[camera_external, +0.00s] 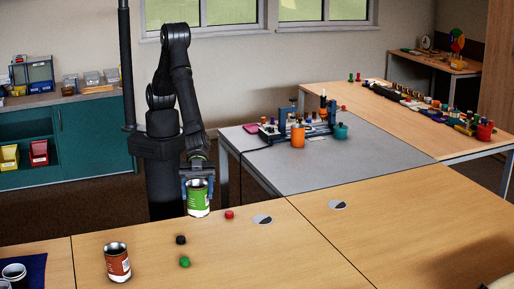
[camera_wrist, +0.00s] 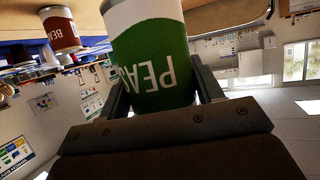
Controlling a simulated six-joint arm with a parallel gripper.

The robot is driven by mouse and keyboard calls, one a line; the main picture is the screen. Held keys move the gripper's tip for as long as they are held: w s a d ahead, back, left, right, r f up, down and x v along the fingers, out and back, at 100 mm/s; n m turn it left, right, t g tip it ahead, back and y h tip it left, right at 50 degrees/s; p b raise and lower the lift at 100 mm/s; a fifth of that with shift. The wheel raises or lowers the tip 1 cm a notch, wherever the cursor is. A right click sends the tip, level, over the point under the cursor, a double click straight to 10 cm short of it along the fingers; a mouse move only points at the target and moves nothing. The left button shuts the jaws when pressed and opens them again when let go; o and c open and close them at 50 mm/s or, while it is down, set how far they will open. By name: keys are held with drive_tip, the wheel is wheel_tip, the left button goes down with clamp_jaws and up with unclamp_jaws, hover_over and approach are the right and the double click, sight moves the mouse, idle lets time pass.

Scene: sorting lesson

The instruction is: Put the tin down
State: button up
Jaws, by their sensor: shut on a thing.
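A green tin (camera_external: 198,203) with a white band and an open-looking top is upright in my gripper (camera_external: 197,186), at the back edge of the wooden table (camera_external: 300,255).
A red-brown tin (camera_external: 117,266) stands at the front left and also shows in the wrist view (camera_wrist: 60,33). Red (camera_external: 229,214), black (camera_external: 180,240) and green (camera_external: 185,262) small pieces lie nearby. The table's right part is mostly clear.

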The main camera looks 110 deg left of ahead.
drive_tip(key=w+a+n+t+y, duration=0.2)
drive_tip(key=w+a, duration=0.2)
drive_tip(key=a, duration=0.6)
drive_tip(key=w+a+n+t+y, duration=0.1)
drive_tip(key=w+a+n+t, duration=0.15)
drive_tip(key=a, duration=0.85)
drive_tip(key=s+a+n+t+y, duration=0.25)
drive_tip(key=a+n+y, duration=0.4)
drive_tip(key=a, duration=1.95)
drive_tip(key=s+a+n+g+y, duration=0.1)
drive_tip(key=s+a+n+y, duration=0.35)
drive_tip(key=s+a, duration=0.6)
drive_tip(key=s+a+n+y, duration=0.3)
drive_tip(key=s+a+y, duration=0.35)
drive_tip(key=a, duration=0.65)
drive_tip(key=shift+h, duration=0.75)
drive_tip(key=shift+s+a+f, duration=0.75)
drive_tip(key=shift+a+f, duration=1)
drive_tip(key=shift+a, duration=0.2)
drive_tip(key=shift+s+a+f, duration=0.7)
drive_tip(key=shift+a+f, duration=1.1)
drive_tip(key=shift+a, duration=0.2)
drive_tip(key=shift+s+a+f, duration=0.75)
drive_tip(key=shift+a+f, duration=1)
drive_tip(key=shift+a, duration=0.2)
drive_tip(key=shift+f+g, duration=0.1)
drive_tip(key=shift+g, duration=0.2)
drive_tip(key=o, duration=1)
drive_tip(key=shift+c, duration=0.2)
